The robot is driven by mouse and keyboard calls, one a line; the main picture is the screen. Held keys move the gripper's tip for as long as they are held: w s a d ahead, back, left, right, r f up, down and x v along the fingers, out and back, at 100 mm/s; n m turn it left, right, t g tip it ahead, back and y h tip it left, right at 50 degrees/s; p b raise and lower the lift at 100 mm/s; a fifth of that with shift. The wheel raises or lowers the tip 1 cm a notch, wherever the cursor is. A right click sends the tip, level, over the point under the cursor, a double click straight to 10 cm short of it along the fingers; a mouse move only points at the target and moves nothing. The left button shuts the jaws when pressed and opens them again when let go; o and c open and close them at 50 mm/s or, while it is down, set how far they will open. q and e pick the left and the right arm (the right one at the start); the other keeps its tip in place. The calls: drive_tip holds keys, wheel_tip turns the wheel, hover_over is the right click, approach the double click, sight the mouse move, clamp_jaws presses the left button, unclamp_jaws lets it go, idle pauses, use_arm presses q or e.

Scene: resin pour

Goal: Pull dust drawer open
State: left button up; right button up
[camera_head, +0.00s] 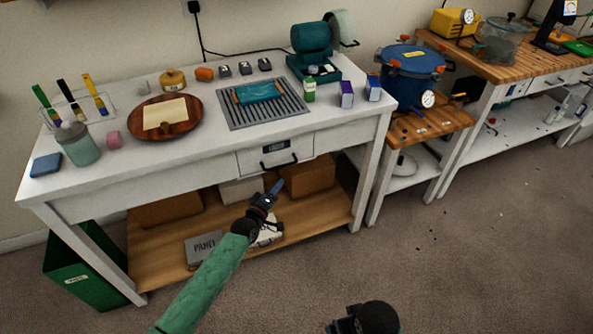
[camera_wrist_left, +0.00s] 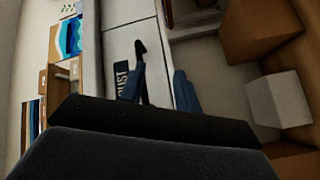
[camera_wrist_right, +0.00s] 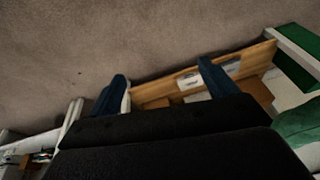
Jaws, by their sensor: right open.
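The dust drawer (camera_head: 265,157) is a white front under the white worktop, with a dark label (camera_head: 275,147) and a black bar handle (camera_head: 279,163). It looks flush with the table frame. In the left wrist view the label (camera_wrist_left: 121,82), reading something like "DUST", and the handle (camera_wrist_left: 140,50) show. My left gripper (camera_head: 276,186) is just below and in front of the handle. Its two blue fingers (camera_wrist_left: 160,88) are apart, the handle's lower part appearing between them; contact cannot be told. My right gripper (camera_wrist_right: 163,82) is open and empty over the floor, away from the drawer.
The worktop (camera_head: 190,160) holds a round wooden tray (camera_head: 185,132), a slotted grille (camera_head: 235,118), bottles and small boxes. A lower shelf (camera_head: 165,240) holds cardboard boxes. A blue pressure pot (camera_head: 408,80) stands right.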

sight(282, 166)
use_arm(q)
drive_tip(key=shift+w+d+r+n+t+p, duration=0.4)
drive_tip(key=shift+w+r+n, duration=0.3)
drive_tip(key=shift+w, duration=0.5)
drive_tip(key=shift+w+d+r+n+t+p, duration=0.25)
drive_tip(key=shift+w+d+r+n, duration=0.25)
drive_tip(key=shift+w+n, duration=0.55)
drive_tip(key=shift+w+d+r+n+t+p, duration=0.35)
drive_tip(key=shift+w+r+n, duration=0.25)
drive_tip(key=shift+w, duration=0.8)
use_arm(e)
wheel_tip(282, 166, down, 8)
drive_tip(key=s+g, duration=0.1)
drive_tip(key=shift+d+f, duration=0.15)
drive_tip(key=shift+f, duration=0.05)
use_arm(q)
drive_tip(key=shift+c, duration=0.4)
use_arm(e)
drive_tip(key=shift+s, duration=0.1)
use_arm(q)
clamp_jaws()
